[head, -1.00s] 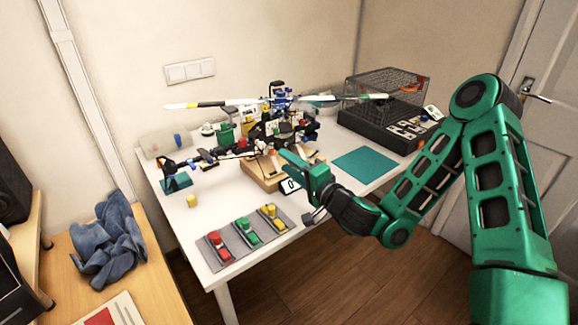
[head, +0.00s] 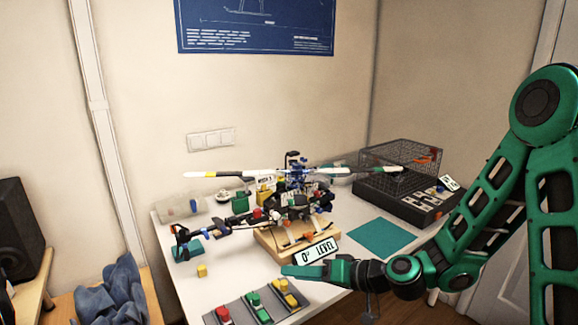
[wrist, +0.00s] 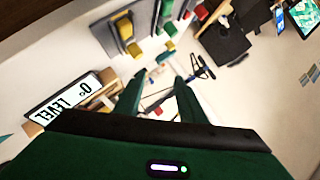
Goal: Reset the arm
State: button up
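My green arm reaches in from the right in the head view. My gripper (head: 290,270) points left over the front part of the white table, in front of the model helicopter (head: 285,205) on its wooden stand. In the wrist view my gripper (wrist: 159,82) shows two green fingers with a gap between them and nothing held. A "0° LEVEL" sign (head: 317,251) stands just behind my gripper; it also shows in the wrist view (wrist: 66,100).
Grey strips with red (head: 223,314), green (head: 254,300) and yellow (head: 281,286) parts lie at the table's front. A teal mat (head: 381,239) lies clear at right. A wire cage (head: 400,165) on a black box stands behind it. A yellow block (head: 202,271) is at left.

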jog(key=s+d+f+g+h, duration=0.15)
jog(key=s+d+h, duration=0.25)
jog(key=d, duration=0.7)
jog(key=s+d+g+h, duration=0.2)
jog(key=s+d+h, duration=0.3)
jog(key=d, duration=0.7)
jog(key=s+d+r+m+g+h, duration=0.1)
jog(key=s+d+r+m, duration=0.3)
jog(key=s+d, duration=0.3)
jog(key=s+d+r+m+g+h, duration=0.1)
jog(key=s+d+r+m, duration=0.3)
jog(key=s+d, duration=0.4)
jog(key=s+m+g, duration=0.1)
jog(key=s, duration=0.3)
jog(key=shift+s+r+h, duration=0.2)
jog(key=shift+r+h, duration=0.05)
jog(key=shift+h, duration=0.15)
jog(key=shift+w+f, duration=0.25)
jog(key=shift+w, duration=0.4)
